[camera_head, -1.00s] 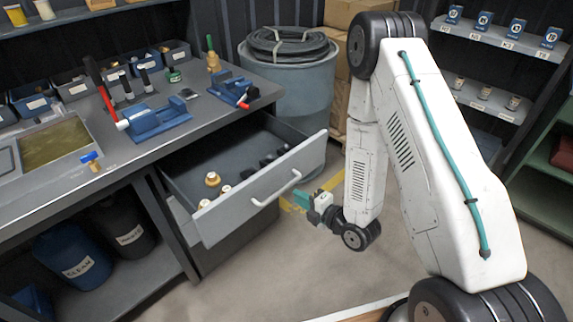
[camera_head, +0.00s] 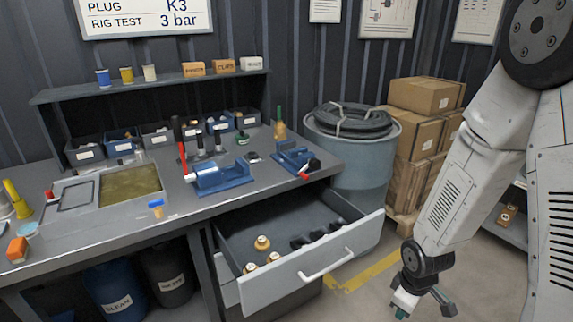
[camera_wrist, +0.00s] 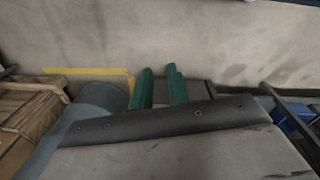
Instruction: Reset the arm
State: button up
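My gripper (camera_head: 403,304) hangs low at the end of my white arm, at the bottom right of the head view, right of the open drawer (camera_head: 318,268) and apart from it. In the wrist view its two green fingers (camera_wrist: 160,84) stand apart with a gap between them and nothing held. In the head view the fingers are partly cut off by the lower edge.
The pulled-out drawer holds several brass fittings (camera_head: 262,243) and black parts. The workbench (camera_head: 110,225) carries blue vises (camera_head: 222,178) and bins. A grey-blue drum (camera_head: 365,170) with a coiled hose and stacked boxes (camera_head: 415,135) stand behind. Floor near the gripper is clear.

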jog(key=s+r+m, duration=0.3)
jog(key=s+r, duration=0.2)
jog(key=r, duration=0.6)
jog(key=s+a+r+m, duration=0.1)
jog(key=s+r+m, duration=0.2)
jog(key=s+r, duration=0.3)
jog(key=s+a+r+m, duration=0.1)
jog(key=s+r, duration=0.5)
jog(key=r, duration=1)
jog(key=shift+s+a+m+t, duration=0.15)
jog(key=shift+a+m+t, duration=0.15)
jog(key=shift+m, duration=0.6)
